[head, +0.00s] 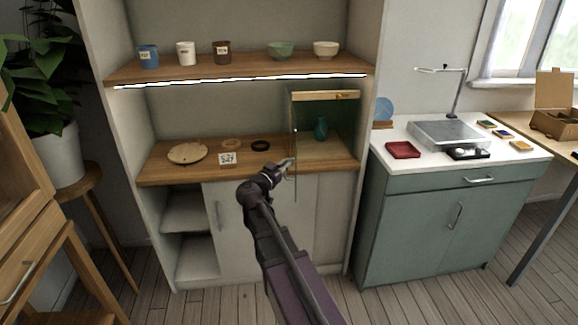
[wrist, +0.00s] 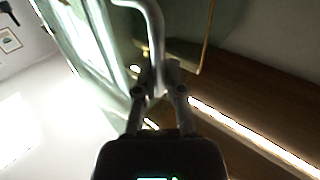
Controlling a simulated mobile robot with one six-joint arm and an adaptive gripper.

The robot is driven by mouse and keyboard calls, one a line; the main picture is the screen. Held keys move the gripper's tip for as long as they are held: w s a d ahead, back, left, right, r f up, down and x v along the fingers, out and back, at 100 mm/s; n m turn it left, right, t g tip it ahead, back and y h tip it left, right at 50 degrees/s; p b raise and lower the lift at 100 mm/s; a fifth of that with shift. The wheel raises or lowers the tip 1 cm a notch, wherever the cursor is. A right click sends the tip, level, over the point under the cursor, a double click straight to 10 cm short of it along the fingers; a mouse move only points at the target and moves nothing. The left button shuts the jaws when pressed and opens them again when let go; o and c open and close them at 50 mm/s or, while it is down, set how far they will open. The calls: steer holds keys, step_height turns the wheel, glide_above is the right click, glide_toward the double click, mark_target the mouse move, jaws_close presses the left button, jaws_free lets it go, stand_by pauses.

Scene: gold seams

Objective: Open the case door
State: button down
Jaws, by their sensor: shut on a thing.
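The glass display case (head: 325,96) stands on the right of the middle shelf, with a wooden top strip and a teal vase (head: 320,128) inside. Its clear door (head: 294,185) shows as a thin upright edge at the case's left, reaching below the shelf's front edge, so it appears swung outward; the exact angle is hard to tell. My gripper (head: 288,164) is at this edge. In the wrist view my gripper (wrist: 158,88) is shut on the curved metal door handle (wrist: 154,30). My fingers hide the gripped part.
The middle shelf (head: 165,178) holds a round wooden board (head: 187,153), rings and a marked card (head: 227,159) left of the case. Cups and bowls stand on the upper shelf (head: 250,70). A green cabinet (head: 420,215) stands to the right. Floor in front is clear.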

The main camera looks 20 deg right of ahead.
steer(key=shift+w+a, duration=0.1)
steer(key=shift+a, duration=0.15)
steer(key=shift+d, duration=0.1)
steer(key=c, duration=0.7)
jaws_free()
steer(key=v, duration=1.2)
steer(key=shift+r, duration=0.1)
